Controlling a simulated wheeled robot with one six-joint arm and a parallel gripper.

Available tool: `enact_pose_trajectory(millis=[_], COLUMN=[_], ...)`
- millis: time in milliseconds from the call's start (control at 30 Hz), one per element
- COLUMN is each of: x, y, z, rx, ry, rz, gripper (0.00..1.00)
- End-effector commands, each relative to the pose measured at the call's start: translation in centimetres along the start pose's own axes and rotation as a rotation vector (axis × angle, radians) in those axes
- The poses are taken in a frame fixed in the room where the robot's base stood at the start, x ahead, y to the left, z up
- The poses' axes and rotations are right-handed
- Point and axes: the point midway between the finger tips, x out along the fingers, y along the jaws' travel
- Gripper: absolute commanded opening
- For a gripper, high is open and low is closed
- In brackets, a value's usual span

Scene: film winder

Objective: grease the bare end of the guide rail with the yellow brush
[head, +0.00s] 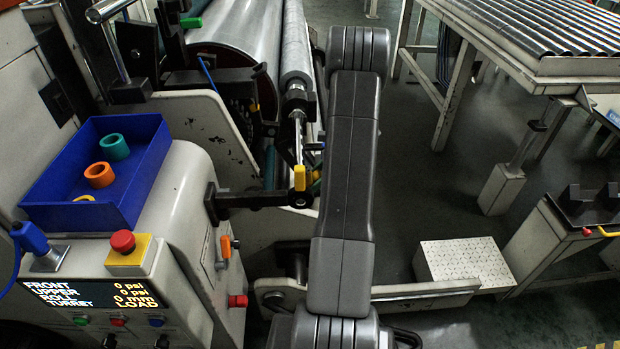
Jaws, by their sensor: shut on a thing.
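My arm's thick grey link stands across the middle of the head view and covers what lies behind it. My gripper cannot be made out; it seems to be hidden behind this link. A yellow block-like piece (300,178) shows just left of the link, below a thin upright rod. I cannot tell whether either is the yellow brush. The guide rail and its bare end cannot be clearly picked out among the dark machine parts.
A blue bin (150,165) holds an orange ring (99,175) and a green ring (114,147). A control panel with a red button (123,241) stands below it. Large film rolls (250,35) lie behind. A roller table (530,45) and a tread-plate step (462,258) stand right.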

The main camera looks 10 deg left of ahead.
Motion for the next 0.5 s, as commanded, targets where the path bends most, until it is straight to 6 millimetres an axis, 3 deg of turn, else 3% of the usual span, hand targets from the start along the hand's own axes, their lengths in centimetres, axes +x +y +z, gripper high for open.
enact_pose_trajectory(millis=[500], x=[-2.7], y=[-0.1], z=[-3.3], rx=[0.000], ry=[0.000], rz=[-0.001], gripper=[0.32])
